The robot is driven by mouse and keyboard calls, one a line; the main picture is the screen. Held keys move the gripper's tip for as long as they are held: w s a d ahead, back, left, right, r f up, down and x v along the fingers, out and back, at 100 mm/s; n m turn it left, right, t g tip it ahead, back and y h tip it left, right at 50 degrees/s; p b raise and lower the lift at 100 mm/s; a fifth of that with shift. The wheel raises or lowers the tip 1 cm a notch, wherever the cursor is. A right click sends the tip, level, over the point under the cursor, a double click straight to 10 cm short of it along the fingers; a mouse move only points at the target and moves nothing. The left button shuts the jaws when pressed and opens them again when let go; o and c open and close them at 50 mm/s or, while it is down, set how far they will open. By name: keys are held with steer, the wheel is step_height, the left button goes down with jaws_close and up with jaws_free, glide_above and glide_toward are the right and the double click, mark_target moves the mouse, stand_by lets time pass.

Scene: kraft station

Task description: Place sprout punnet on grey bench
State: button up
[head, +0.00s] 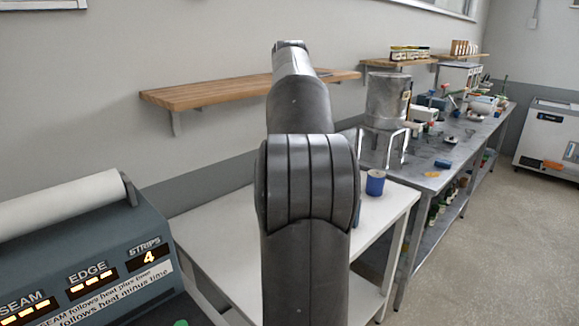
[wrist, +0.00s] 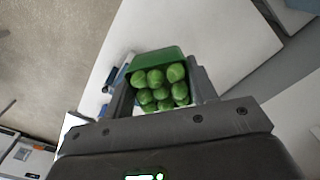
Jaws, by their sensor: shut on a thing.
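The sprout punnet (wrist: 157,62), a green tray filled with several round green sprouts, is in the wrist view. My gripper (wrist: 162,90) is shut on it, with one finger on each side. Behind the punnet in that view is a white surface; I cannot tell the height of the punnet above it. In the head view my arm hides the gripper and punnet. The grey bench (head: 463,136) is a long metal-topped bench running along the wall at the right of the head view.
A white table (head: 225,232) stands before the grey bench, with a blue cylinder (head: 375,183) on it. A steel pot (head: 387,98) on a stand and several small items occupy the bench. A wooden shelf (head: 200,95) is on the wall. A sealing machine (head: 100,255) is at left.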

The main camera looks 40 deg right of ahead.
steer(key=w+a+n, duration=0.3)
steer(key=w+a, duration=0.3)
steer(key=a, duration=0.4)
steer(key=w+a+n, duration=0.2)
steer(key=w+a, duration=0.4)
steer(key=a, duration=0.4)
steer(key=w+a+n, duration=0.3)
steer(key=w+a, duration=0.2)
steer(key=a, duration=0.5)
steer(key=w+a+n, duration=0.2)
steer(key=a+n, duration=0.1)
steer(key=a, duration=1.2)
steer(key=s+a+n, duration=0.3)
steer(key=a, duration=0.8)
steer(key=s+a+n, duration=0.2)
steer(key=s+a, duration=0.1)
steer(key=a, duration=0.9)
steer(key=s+a+n, duration=0.6)
steer(key=s+a, duration=1.1)
steer(key=a, duration=0.4)
step_height(320, 180, down, 36)
steer(key=shift+s+r, duration=0.1)
steer(key=shift+r, duration=0.15)
steer(key=shift+f, duration=0.3)
